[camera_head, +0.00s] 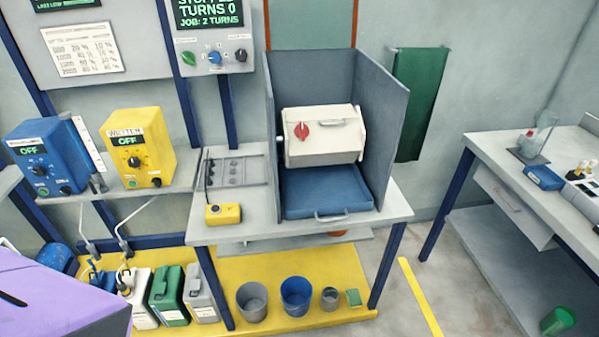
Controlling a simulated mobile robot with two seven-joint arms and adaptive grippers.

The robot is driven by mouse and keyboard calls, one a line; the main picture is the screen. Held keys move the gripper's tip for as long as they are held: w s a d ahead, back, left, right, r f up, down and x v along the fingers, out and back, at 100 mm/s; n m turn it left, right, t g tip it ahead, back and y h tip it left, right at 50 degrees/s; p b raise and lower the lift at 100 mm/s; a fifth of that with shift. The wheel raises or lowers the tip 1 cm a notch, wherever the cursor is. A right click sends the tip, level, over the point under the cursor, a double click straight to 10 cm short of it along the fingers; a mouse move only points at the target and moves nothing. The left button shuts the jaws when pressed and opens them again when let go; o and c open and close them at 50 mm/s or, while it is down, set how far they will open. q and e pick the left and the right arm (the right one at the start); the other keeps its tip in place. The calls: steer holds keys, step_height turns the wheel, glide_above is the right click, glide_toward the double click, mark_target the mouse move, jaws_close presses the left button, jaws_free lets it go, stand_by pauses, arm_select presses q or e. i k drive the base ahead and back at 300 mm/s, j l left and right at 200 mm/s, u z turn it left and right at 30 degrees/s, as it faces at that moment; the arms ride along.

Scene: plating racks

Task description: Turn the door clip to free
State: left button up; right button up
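The red door clip (302,131) sits on the front left of a white barrel (322,148). It looks like a small red knob or lever; its exact setting is too small to tell. A grey handle (332,122) is on the barrel's face to the right of the clip. The barrel is held between grey side panels (380,125), above a blue tray (322,193) with a front handle. Neither of my grippers is in view, and nothing touches the clip.
The grey bench (260,232) carries a yellow control box (222,214) left of the tray. A panel (212,30) above reads "TURNS 0" and "JOB: 2 TURNS". Blue (48,155) and yellow (140,148) units reading OFF stand left. Buckets (297,297) stand below.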

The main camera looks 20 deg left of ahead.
mark_target(301, 130)
steer(key=u, duration=0.45)
steer(key=i+l+u, duration=0.4)
steer(key=l, duration=0.25)
steer(key=l+u, duration=0.2)
steer(key=l, duration=0.15)
steer(key=i+l, duration=0.1)
steer(key=l, duration=0.25)
steer(key=i+l+u, duration=0.1)
steer(key=l, duration=0.25)
steer(key=i+l, duration=0.15)
steer(key=l, duration=0.25)
